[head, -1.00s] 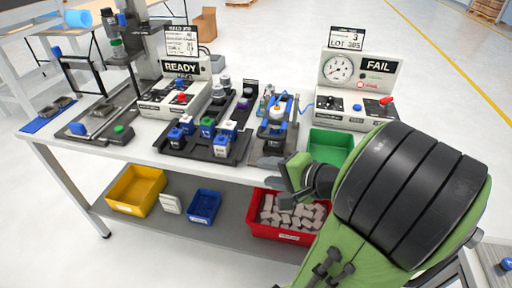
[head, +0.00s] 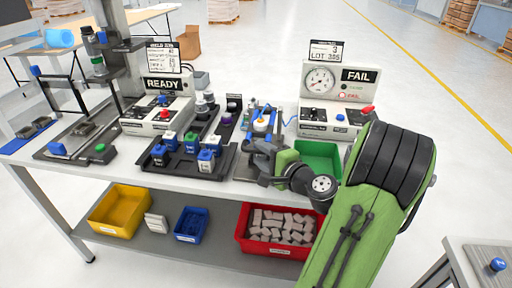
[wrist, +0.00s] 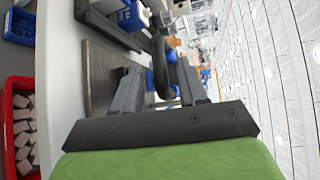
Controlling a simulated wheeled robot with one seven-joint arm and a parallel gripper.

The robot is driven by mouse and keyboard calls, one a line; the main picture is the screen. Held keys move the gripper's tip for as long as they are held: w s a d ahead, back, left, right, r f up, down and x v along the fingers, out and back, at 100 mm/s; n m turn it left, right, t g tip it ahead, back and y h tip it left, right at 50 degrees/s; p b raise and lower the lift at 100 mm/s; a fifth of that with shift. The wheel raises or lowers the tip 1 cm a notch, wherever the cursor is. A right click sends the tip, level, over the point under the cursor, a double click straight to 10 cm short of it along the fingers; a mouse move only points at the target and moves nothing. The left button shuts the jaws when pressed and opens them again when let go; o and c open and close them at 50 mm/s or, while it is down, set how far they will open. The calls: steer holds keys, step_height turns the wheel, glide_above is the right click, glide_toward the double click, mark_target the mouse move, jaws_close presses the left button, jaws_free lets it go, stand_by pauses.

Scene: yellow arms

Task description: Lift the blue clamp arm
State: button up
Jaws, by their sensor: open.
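The blue clamp arm (head: 268,112) shows as blue parts on a small fixture on the workbench, around a pale round piece; its lower part is hidden behind my gripper. My gripper (head: 264,153) is at the fixture's near side, open. In the wrist view my gripper's two grey fingers (wrist: 159,78) stand apart. A black curved bar (wrist: 162,62) and blue parts of the clamp (wrist: 151,82) show between and beyond them. I cannot tell whether the fingers touch the clamp.
A black tray (head: 178,172) with several blue, green and white pieces stands left of the fixture. A green bin (head: 318,150) and the FAIL gauge box (head: 335,85) are to the right, close to my arm. A red bin (head: 262,246) of grey blocks sits on the lower shelf.

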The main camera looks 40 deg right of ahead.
mark_target(259, 153)
steer(key=x, duration=0.3)
steer(key=shift+w, duration=0.2)
steer(key=shift+c, duration=0.2)
jaws_close()
